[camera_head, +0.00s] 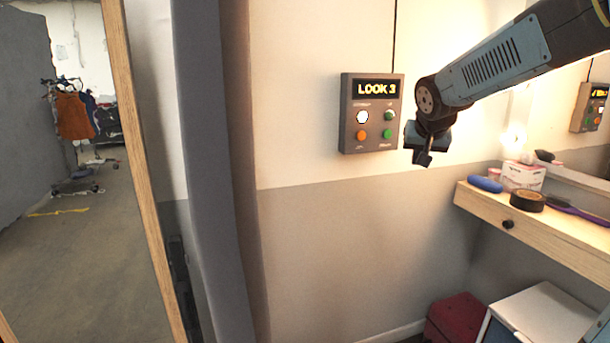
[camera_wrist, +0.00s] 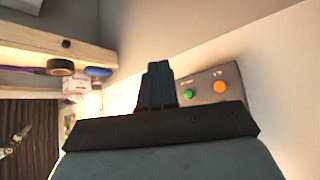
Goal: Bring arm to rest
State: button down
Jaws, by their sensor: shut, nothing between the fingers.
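My arm comes in from the upper right of the head view, and my gripper (camera_head: 423,158) hangs at its end, pointing down. In the wrist view the gripper's fingers (camera_wrist: 157,84) are together with nothing between them. A grey control box (camera_head: 372,112) is on the wall just left of my gripper. Its display reads "LOOK 3". Below that are a lit white button, two green buttons and an orange button. In the wrist view the box (camera_wrist: 211,84) shows beside the fingers, partly hidden by my gripper, with a green and an orange button in sight.
A wooden dressing shelf (camera_head: 545,228) stands at right, below my arm. It bears a blue item (camera_head: 485,184), a roll of dark tape (camera_head: 527,201), a small box (camera_head: 523,176) and a purple brush (camera_head: 578,210). A mirror hangs above it. A red container (camera_head: 455,318) stands on the floor.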

jog(key=s+a+f+n+g, duration=0.1)
jog(key=s+a+f, duration=0.1)
jog(key=s, duration=1.1)
jog(key=s+a+f+n+g+y, duration=0.1)
jog(key=s+a+f, duration=0.1)
jog(key=s, duration=1.2)
jog(key=shift+s+f+n+y, duration=0.2)
jog(key=shift+f+n+y, duration=0.1)
jog(key=shift+f+n, duration=0.1)
